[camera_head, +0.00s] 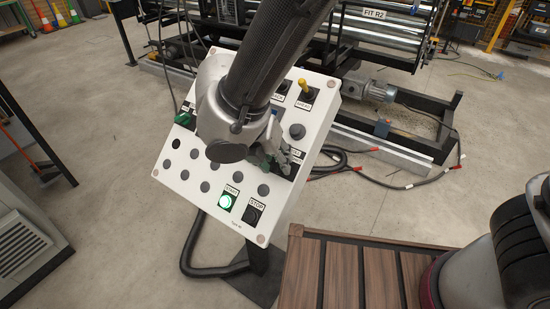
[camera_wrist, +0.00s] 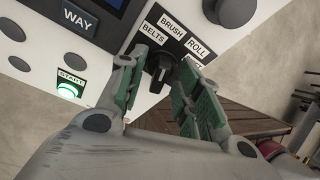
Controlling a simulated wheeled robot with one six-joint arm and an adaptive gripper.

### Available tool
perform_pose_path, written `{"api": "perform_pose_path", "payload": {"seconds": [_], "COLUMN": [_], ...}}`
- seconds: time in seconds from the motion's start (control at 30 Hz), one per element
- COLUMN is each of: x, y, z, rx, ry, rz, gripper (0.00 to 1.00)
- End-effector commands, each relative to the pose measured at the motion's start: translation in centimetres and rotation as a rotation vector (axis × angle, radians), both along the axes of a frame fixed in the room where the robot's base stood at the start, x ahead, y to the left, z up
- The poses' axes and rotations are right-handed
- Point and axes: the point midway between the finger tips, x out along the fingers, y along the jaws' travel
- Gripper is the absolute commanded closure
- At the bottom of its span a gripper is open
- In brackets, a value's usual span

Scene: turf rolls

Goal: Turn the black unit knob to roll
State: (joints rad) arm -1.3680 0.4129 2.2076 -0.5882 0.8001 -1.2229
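The black unit knob (camera_wrist: 160,68) shows in the wrist view on the white control panel (camera_head: 165,178), below labels reading BELTS, BRUSH and ROLL (camera_wrist: 199,47). A further label is partly covered by a finger. My gripper (camera_wrist: 160,75) has its two green-padded fingers on either side of the knob, apart, with small gaps seeming to show beside it. Whether either pad touches the knob I cannot tell. The knob's pointer direction is not clear. In the head view my gripper (camera_head: 275,155) is at the panel's right part, and it and my arm hide the knob.
A lit green START button (camera_head: 225,202) and a black STOP button (camera_head: 252,213) sit at the panel's lower edge. A yellow-handled switch (camera_head: 303,87) is near the top right. Several dark buttons fill the lower left. A brown slatted surface (camera_head: 340,275) is at lower right.

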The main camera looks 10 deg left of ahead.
Motion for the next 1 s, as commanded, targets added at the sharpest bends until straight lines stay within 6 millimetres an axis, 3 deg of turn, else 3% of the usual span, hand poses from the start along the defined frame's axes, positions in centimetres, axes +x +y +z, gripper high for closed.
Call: {"api": "perform_pose_path", "payload": {"seconds": [0.1,0.3,0.67,1.0], "x": [-0.01,-0.01,-0.01,-0.07], "y": [0.00,0.01,-0.04,-0.23], "z": [0.02,0.03,0.05,0.10], "rx": [0.000,0.000,0.017,0.140], "ry": [0.000,0.000,-0.007,-0.057], "rz": [0.000,0.000,-0.022,-0.180], "gripper": [0.68,1.00,1.00,1.00]}}
